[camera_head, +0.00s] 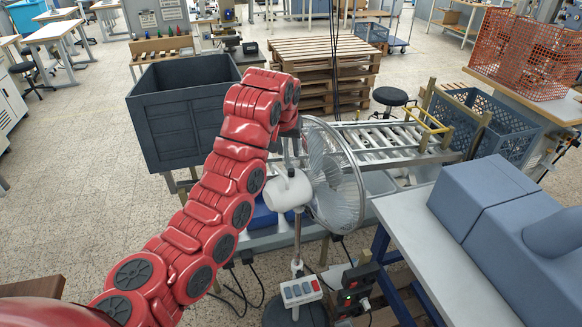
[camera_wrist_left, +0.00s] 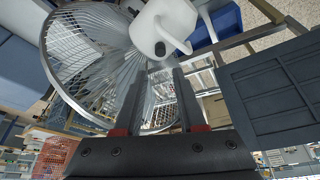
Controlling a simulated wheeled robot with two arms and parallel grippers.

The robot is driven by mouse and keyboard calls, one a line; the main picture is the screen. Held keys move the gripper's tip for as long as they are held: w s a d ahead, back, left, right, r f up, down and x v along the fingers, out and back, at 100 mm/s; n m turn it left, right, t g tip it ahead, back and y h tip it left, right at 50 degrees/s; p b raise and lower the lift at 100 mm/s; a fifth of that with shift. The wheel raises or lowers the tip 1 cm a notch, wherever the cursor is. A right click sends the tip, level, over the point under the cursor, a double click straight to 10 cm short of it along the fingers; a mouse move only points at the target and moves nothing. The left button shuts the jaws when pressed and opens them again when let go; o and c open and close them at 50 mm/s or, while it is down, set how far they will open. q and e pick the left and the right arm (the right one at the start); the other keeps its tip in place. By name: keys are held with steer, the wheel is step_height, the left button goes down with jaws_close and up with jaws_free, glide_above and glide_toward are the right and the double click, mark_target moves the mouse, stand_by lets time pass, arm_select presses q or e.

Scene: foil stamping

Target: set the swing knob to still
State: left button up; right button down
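The white motor housing (camera_head: 288,191) of a standing fan is in the middle of the head view, with its round wire cage (camera_head: 337,178) to the right. My left gripper (camera_head: 290,157) points down just above the housing. In the left wrist view, the gripper (camera_wrist_left: 160,72) is open, with nothing between its two fingers. The fan housing (camera_wrist_left: 158,22) lies beyond the fingertips, and a small dark round part (camera_wrist_left: 160,48) on it lines up with the gap. This may be the swing knob; its setting cannot be read. My right gripper is not in view.
The fan cage is close beside the left fingers. A dark grey bin (camera_head: 180,115) stands to the left and a roller conveyor (camera_head: 385,142) behind. A switch box (camera_head: 300,291) sits low on the fan's pole. A blue-grey machine (camera_head: 500,225) stands on the right table.

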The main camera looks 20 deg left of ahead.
arm_select(q)
steer(key=p, duration=0.1)
glide_toward(291, 170)
steer(key=x, duration=0.2)
steer(key=shift+w+d+f, duration=0.1)
steer(key=shift+d+f, duration=0.05)
steer(key=shift+f, duration=0.15)
steer(key=shift+b+x, duration=0.85)
steer(key=shift+x, duration=0.7)
steer(key=shift+f+p, duration=0.1)
steer(key=shift+p, duration=0.25)
steer(key=shift+p+x, duration=0.5)
steer(key=shift+x, duration=0.45)
steer(key=shift+w+f, duration=0.15)
steer(key=shift+f, duration=0.2)
jaws_close()
